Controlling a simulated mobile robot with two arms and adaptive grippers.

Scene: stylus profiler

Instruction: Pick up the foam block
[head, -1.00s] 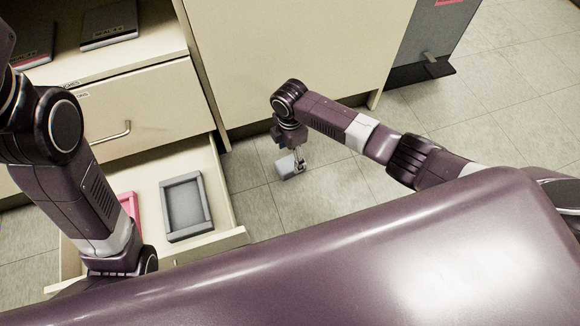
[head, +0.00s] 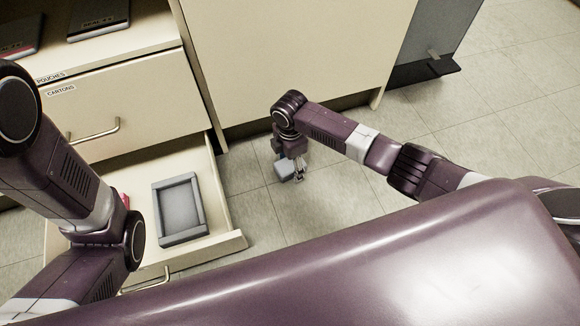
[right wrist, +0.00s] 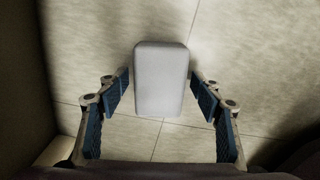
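The foam block (right wrist: 162,80) is a pale grey, round-edged block, seen in the right wrist view in front of the right gripper. In the head view it shows small (head: 284,169), below and left of my right gripper (head: 301,167). The right gripper's two blue-padded fingers (right wrist: 161,97) are spread, one on each side of the block's near end. A narrow gap seems to show on each side. I cannot tell what the block rests on. My left arm is at the left of the head view; its gripper is not visible.
An open drawer (head: 222,245) holds a grey tray (head: 163,212) and a pink item (head: 125,200). A closed drawer (head: 150,108) is above it. A cream cabinet panel (head: 290,50) stands behind the right arm. Tiled floor (head: 480,130) is clear to the right.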

